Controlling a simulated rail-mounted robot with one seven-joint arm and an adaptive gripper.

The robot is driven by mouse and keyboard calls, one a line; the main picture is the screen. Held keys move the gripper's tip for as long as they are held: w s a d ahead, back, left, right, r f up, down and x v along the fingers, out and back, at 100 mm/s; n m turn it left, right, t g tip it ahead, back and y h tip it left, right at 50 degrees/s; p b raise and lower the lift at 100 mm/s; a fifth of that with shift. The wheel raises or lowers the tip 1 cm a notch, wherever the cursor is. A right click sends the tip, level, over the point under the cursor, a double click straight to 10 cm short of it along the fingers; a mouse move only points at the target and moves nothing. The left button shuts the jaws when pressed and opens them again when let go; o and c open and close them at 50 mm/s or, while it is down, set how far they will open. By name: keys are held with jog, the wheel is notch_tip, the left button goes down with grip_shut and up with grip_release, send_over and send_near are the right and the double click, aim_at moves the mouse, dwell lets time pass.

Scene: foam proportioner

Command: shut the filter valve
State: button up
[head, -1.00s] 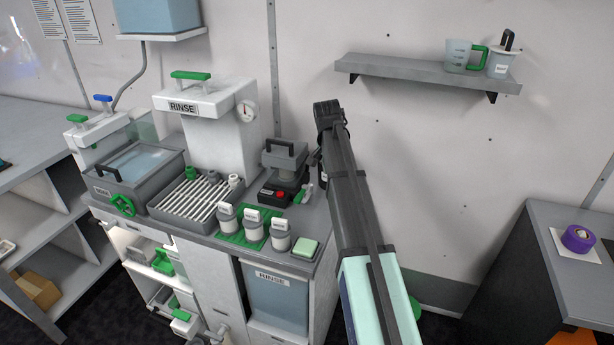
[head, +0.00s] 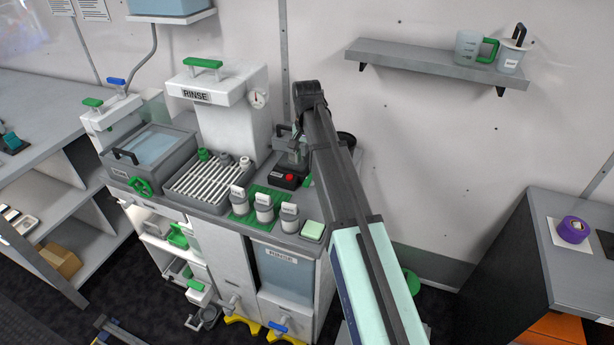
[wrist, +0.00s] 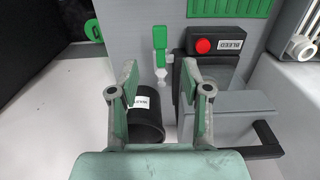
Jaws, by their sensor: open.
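In the wrist view a small white valve with a green lever (wrist: 160,40) stands beside the black box with the red button labelled BLEED. No label names it the filter valve. The lever points toward the top of the picture. My gripper (wrist: 160,76) is open and empty, with one finger on each side of the valve's line of sight. I see no contact, and the height between them is hard to judge. In the head view the valve's green lever (head: 307,181) shows small beside the black box, and my arm hides most of my gripper.
The BLEED box (wrist: 215,45) and a grey handled unit (wrist: 235,108) lie right of the valve. A black labelled cup (wrist: 147,122) is below it. White bottles (head: 264,209) stand on a green mat. The wall behind carries a shelf (head: 430,62) with two cups.

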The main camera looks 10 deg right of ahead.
aim_at(307, 182)
notch_tip(307, 182, down, 9)
jog(key=shift+r+p, duration=0.1)
jog(key=shift+p, duration=0.9)
grip_shut()
